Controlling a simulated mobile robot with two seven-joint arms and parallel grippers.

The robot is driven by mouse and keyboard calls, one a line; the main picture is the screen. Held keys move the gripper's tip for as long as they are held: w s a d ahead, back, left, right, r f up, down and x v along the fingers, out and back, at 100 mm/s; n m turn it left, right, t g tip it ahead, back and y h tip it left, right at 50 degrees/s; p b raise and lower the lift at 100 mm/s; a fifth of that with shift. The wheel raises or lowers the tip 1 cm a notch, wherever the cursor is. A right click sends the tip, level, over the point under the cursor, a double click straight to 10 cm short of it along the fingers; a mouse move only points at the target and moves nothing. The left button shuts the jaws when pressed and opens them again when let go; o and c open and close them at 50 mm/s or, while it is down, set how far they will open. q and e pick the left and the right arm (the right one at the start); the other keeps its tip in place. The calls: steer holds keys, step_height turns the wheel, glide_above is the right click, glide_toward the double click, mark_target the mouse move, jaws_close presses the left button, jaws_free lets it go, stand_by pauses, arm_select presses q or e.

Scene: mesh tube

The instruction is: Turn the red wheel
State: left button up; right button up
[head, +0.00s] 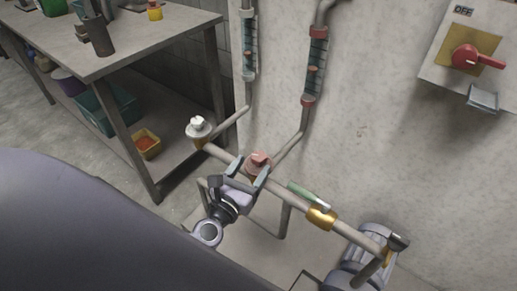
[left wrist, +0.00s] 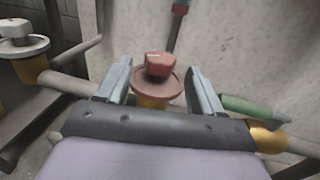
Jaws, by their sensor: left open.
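The red wheel (head: 259,160) is a dull red knob on a round flange, mounted on the pipe in the middle of the head view. It also shows in the left wrist view (left wrist: 158,72), between the two fingers. My left gripper (head: 250,170) is open, with one finger on each side of the wheel. In the left wrist view a gap shows between the wheel and each finger (left wrist: 160,84). My right gripper is not in view.
A similar white wheel (head: 198,127) sits to the left on the same pipe. A green lever (head: 308,196) and brass fitting (head: 321,218) are to the right. A workbench (head: 150,40) stands at left. A switch box with a red handle (head: 467,57) hangs upper right.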

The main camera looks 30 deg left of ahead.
mark_target(262, 152)
arm_select(q)
steer(key=shift+w+a, duration=0.15)
steer(key=shift+w, duration=3.25)
steer(key=c, duration=1)
